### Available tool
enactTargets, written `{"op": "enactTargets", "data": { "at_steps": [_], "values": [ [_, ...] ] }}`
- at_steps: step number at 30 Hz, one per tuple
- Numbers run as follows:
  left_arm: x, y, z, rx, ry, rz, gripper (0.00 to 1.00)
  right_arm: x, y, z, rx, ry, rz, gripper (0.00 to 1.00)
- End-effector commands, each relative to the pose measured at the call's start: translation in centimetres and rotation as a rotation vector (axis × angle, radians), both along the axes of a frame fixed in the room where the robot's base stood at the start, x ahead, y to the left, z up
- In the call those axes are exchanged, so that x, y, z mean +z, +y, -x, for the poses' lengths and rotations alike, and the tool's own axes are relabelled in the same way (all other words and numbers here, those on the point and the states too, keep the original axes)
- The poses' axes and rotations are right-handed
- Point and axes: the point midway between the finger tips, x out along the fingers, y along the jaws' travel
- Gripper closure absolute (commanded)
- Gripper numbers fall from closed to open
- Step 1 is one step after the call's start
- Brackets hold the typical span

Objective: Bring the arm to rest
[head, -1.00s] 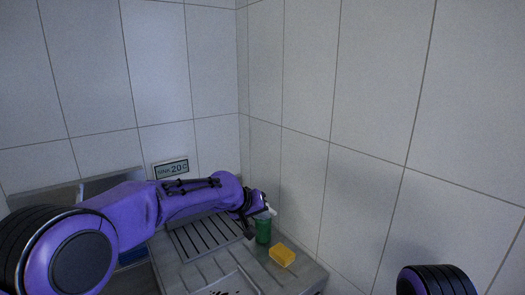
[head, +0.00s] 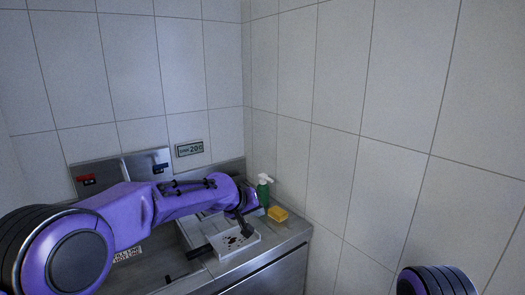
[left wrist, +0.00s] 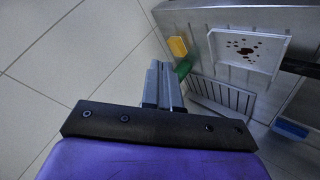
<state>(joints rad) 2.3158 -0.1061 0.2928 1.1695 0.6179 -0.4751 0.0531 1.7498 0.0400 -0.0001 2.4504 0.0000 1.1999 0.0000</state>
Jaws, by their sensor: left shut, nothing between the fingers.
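My left arm (head: 130,210) is purple and reaches in from the left over the metal counter. My left gripper (head: 247,228) is at its end, partly hidden by the wrist, in front of the green bottle in the picture. In the left wrist view its two grey fingers (left wrist: 161,85) are together with nothing between them. My right gripper is out of view; only a purple and black part of my right arm shows at the lower right of the head view.
A white tray (head: 224,252) with dark spots lies on the counter (head: 285,240). A sink is at left. Tiled walls close the back and right.

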Motion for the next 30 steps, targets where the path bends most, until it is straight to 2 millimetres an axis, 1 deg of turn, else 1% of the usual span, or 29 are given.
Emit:
{"op": "enactTargets", "data": {
  "at_steps": [5, 8, 11, 14, 17, 20, 21, 23, 24, 26, 27, 29, 30],
  "values": [
    [-0.8, 0.2, -0.8, 0.074, -0.049, 0.011, 1.00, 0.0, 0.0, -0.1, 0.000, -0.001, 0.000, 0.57],
    [-2.1, 1.2, -1.0, 0.133, -0.073, 0.006, 1.00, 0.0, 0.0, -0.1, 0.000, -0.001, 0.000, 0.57],
    [-4.4, 3.0, -0.8, 0.207, -0.095, -0.009, 1.00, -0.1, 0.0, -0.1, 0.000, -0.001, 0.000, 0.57],
    [-7.4, 5.1, -0.1, 0.277, -0.105, -0.030, 1.00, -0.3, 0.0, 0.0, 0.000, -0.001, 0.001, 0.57],
    [-11.1, 7.4, 1.2, 0.342, -0.107, -0.057, 1.00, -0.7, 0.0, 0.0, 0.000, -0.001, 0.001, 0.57],
    [-15.9, 10.2, 3.4, 0.411, -0.099, -0.097, 1.00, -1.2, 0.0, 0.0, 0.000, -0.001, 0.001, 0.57],
    [-18.1, 11.5, 4.8, 0.440, -0.093, -0.118, 1.00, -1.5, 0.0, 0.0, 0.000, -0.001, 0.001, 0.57],
    [-21.6, 13.6, 7.2, 0.481, -0.081, -0.150, 1.00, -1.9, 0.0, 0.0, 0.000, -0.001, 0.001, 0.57],
    [-23.8, 14.9, 8.9, 0.506, -0.071, -0.171, 1.00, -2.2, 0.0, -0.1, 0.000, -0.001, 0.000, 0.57],
    [-26.9, 16.8, 11.9, 0.540, -0.053, -0.205, 1.00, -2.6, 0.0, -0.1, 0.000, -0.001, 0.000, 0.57],
    [-28.7, 18.0, 13.9, 0.559, -0.041, -0.227, 1.00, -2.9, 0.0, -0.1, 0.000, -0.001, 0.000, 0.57],
    [-31.4, 19.8, 17.3, 0.583, -0.017, -0.262, 1.00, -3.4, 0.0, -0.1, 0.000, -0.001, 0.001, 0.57],
    [-33.1, 20.9, 19.7, 0.597, 0.004, -0.285, 1.00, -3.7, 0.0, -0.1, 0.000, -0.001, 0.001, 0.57]
  ]
}}
